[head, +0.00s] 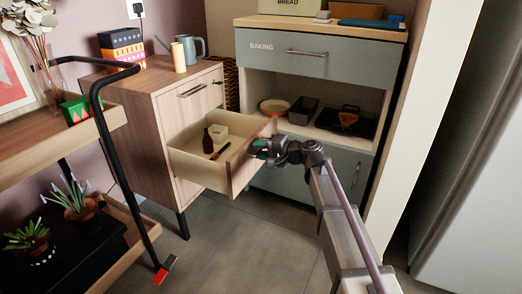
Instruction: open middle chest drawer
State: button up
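The wooden chest (135,121) stands left of centre in the head view. Its middle drawer (198,177) is pulled well out, and I see into it. A dark brown bottle (207,143), a small light box (218,132) and a thin dark item (220,151) are inside. My gripper (257,149) is at the outer face of the drawer front, near where the handle would be. The handle and the fingertips are too small and covered to tell whether the fingers grip it. The top drawer (188,97) is shut.
A striped box (122,48), a cream cylinder (178,57) and a blue-grey jug (192,48) stand on the chest. A trolley (75,155) with plants is close on the left. A blue-grey cabinet (335,66) stands behind my arm. Grey floor (240,240) is free below the drawer.

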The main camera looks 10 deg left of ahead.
jog(key=shift+d, duration=0.1)
jog(key=p+v, duration=0.2)
jog(key=v, duration=0.8)
jog(key=shift+d, duration=0.35)
jog(key=shift+s, duration=0.15)
